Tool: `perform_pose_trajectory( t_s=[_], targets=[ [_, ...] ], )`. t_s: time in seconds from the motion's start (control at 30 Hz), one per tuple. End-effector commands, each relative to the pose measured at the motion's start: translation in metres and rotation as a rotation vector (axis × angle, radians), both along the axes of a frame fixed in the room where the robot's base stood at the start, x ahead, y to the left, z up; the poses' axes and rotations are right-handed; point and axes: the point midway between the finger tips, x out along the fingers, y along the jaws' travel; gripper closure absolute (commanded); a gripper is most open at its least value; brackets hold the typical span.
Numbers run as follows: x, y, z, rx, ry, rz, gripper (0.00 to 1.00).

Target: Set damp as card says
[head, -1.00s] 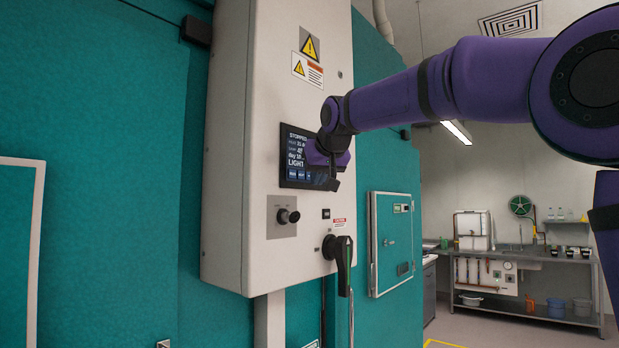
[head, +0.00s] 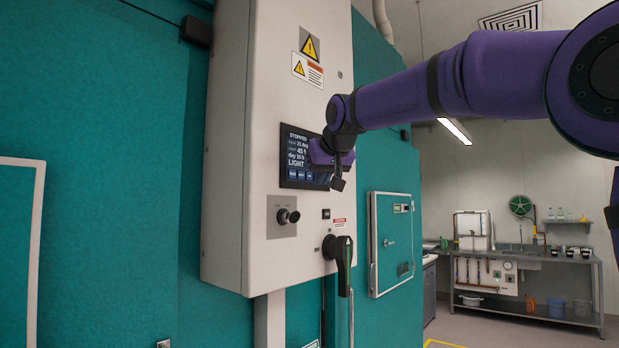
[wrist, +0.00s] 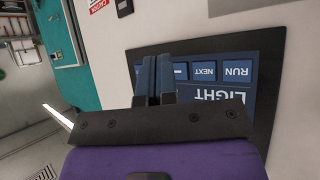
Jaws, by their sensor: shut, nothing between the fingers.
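The control screen (head: 297,147) is on the front of the pale cabinet. It reads STOPPED at the top, then a heat line near 21 deg, a damp line that looks like 45, a day line, and LIGHT. In the wrist view the screen (wrist: 213,118) is upside down, with RUN (wrist: 238,70), NEXT (wrist: 204,70) and a minus key (wrist: 179,70) showing. My gripper (head: 337,183) is shut and empty in front of the screen's right side. Its fingers (wrist: 153,62) hide the key row beside the minus key; I cannot tell if they touch. No setting card is identifiable.
Below the screen are a round selector knob (head: 288,216) and a black rotary handle (head: 342,260). Warning labels (head: 308,68) sit above. A small teal door (head: 390,243) is to the right. A metal bench (head: 540,258) stands far back; the floor before it is clear.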

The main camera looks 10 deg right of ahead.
Motion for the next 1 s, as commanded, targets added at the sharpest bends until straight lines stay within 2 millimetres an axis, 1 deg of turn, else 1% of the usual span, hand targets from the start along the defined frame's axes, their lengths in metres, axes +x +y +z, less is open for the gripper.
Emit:
perform_pose_trajectory(
  t_s=[0.23, 0.73, 1.0],
  targets=[
    [-0.002, -0.001, 0.000, 0.000, 0.000, 0.000, 1.00],
    [-0.035, -0.026, 0.000, -0.001, 0.000, -0.001, 1.00],
    [-0.041, -0.030, 0.000, 0.000, 0.000, 0.000, 1.00]
  ],
)
